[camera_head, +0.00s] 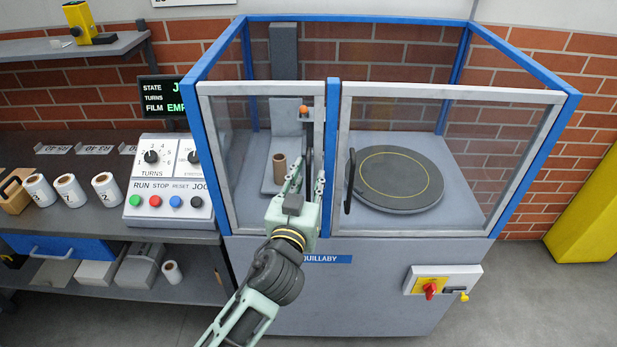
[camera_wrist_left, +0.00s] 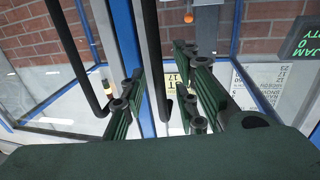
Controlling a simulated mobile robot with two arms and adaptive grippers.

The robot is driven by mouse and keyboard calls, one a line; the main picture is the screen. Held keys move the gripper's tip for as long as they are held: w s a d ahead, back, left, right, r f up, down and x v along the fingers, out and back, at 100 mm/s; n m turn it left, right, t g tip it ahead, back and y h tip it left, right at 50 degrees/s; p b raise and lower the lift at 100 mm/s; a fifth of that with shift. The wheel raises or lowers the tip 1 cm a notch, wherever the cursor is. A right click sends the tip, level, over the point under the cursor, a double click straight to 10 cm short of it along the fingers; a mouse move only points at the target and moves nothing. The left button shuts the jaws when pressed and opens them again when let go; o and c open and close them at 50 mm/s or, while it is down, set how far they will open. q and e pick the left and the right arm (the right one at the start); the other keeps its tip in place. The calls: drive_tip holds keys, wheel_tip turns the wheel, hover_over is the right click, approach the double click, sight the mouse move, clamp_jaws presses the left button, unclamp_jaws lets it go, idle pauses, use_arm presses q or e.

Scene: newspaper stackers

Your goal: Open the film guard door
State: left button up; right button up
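The cabinet has two glazed, pale-framed doors, both closed: a narrower left one (camera_head: 262,89) and a wider right one (camera_head: 450,94). Which one is the film guard door is not labelled; a brown tube (camera_head: 279,163) stands behind the left one. My left gripper (camera_head: 306,182) is in front of the left door's inner edge, near its dark vertical handle (camera_head: 309,142). In the left wrist view the fingers (camera_wrist_left: 158,105) are apart, with a black handle bar (camera_wrist_left: 153,50) between them. Contact is not clear. My right gripper is not in view.
The right door's handle (camera_head: 349,182) is close to the right of my gripper. A turntable (camera_head: 400,178) is behind that door. A control box (camera_head: 168,180) and white rolls (camera_head: 70,190) are on the left bench. A red switch (camera_head: 430,290) is on the cabinet front.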

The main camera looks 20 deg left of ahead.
use_arm(q)
clamp_jaws()
idle(0.6)
